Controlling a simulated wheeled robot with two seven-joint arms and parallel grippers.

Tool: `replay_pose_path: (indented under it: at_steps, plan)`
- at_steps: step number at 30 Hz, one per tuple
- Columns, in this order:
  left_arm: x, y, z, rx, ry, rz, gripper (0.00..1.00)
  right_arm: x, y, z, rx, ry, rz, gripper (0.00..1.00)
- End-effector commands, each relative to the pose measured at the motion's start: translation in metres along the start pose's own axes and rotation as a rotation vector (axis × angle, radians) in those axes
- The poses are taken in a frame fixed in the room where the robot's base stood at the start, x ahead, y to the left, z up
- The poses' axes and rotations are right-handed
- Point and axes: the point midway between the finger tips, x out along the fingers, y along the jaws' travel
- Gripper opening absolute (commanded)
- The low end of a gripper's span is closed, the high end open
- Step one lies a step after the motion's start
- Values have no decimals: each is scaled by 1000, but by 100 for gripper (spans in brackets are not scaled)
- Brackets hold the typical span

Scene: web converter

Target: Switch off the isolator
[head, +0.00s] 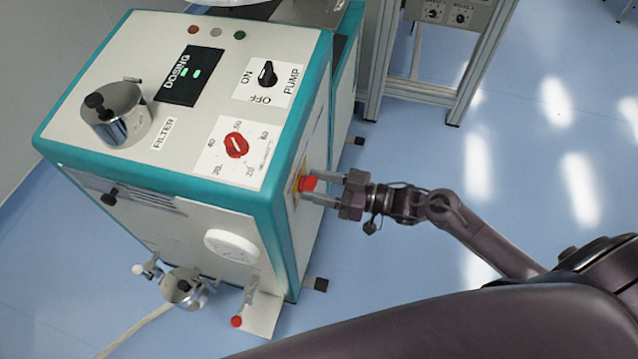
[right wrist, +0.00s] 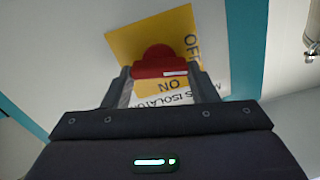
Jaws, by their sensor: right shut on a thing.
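The isolator is a red rotary handle (head: 308,184) on a yellow plate, on the right side face of the teal and white machine (head: 185,165). My right gripper (head: 322,187) reaches it from the right and is shut on the handle. In the right wrist view the red handle (right wrist: 162,62) sits between the two fingers of my right gripper (right wrist: 160,78). My left gripper is not in view.
The machine top has a black PUMP switch (head: 267,74), a red dial (head: 236,145), a DOSING display (head: 188,76) and a metal filter (head: 112,112). A red-tipped lever (head: 237,321) sticks out low at the front. A metal frame (head: 425,85) stands behind. Blue floor (head: 535,190) is clear at right.

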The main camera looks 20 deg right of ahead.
Motion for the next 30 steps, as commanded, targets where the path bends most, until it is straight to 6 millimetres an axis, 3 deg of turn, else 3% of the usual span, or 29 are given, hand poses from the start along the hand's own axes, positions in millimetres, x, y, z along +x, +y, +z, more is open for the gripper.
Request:
replay_pose_path:
  at_steps: [10, 19, 20, 24, 30]
  plan:
    - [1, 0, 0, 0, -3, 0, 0, 0, -2, 0, -232, 0, -2, 30]
    - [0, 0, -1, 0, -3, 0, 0, 0, -2, 0, -253, 1, -1, 30]
    - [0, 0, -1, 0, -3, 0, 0, 0, -2, 0, -253, 1, -1, 55]
    - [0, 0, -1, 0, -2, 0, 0, 0, -2, 0, -252, 0, -1, 74]
    - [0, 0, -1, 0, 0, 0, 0, 0, -2, 0, -251, 0, 0, 75]
